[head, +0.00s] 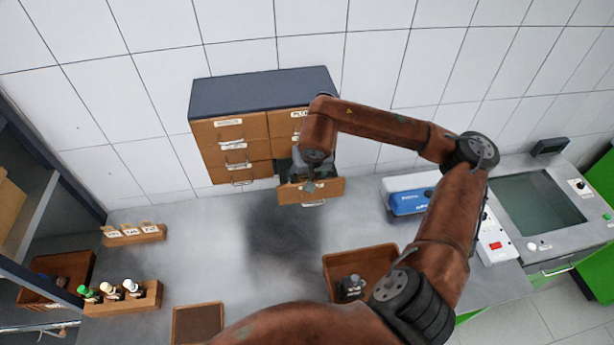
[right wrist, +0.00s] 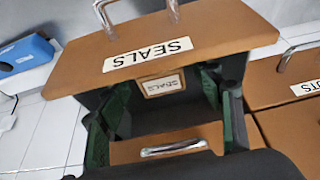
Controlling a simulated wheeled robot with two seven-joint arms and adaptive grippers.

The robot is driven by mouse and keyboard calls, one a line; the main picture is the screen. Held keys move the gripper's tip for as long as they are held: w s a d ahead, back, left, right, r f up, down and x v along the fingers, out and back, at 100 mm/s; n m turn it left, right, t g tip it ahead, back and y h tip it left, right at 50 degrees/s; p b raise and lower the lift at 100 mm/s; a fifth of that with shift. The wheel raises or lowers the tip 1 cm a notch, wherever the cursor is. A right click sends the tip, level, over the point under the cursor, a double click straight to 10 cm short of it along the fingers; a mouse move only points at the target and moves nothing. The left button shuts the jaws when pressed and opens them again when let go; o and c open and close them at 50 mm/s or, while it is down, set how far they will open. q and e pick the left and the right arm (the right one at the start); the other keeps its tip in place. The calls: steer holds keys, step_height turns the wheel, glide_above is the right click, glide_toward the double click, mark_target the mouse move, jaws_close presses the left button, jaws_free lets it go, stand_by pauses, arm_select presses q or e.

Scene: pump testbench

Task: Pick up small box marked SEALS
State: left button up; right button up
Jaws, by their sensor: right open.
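The small box marked SEALS (right wrist: 163,85) sits inside an open drawer, just behind the drawer front (right wrist: 200,45), which also carries a SEALS label. In the head view this pulled-out drawer (head: 329,187) is at the lower right of the cabinet, and the box cannot be made out there. My right gripper (head: 309,180) points down into the drawer. In the right wrist view its dark and green fingers (right wrist: 170,115) are open, one on each side of the box; contact cannot be told. My left gripper is not in view.
The drawer cabinet (head: 262,95) has other shut drawers, and one handled front (right wrist: 170,146) lies close to my right gripper. A brown bin (head: 340,262), a blue case (head: 408,202) and a bottle rack (head: 125,300) stand on the grey bench. The bench below the drawer is clear.

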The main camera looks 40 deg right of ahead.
steer(key=c, duration=1.2)
steer(key=shift+c, duration=0.2)
steer(key=shift+r, duration=0.2)
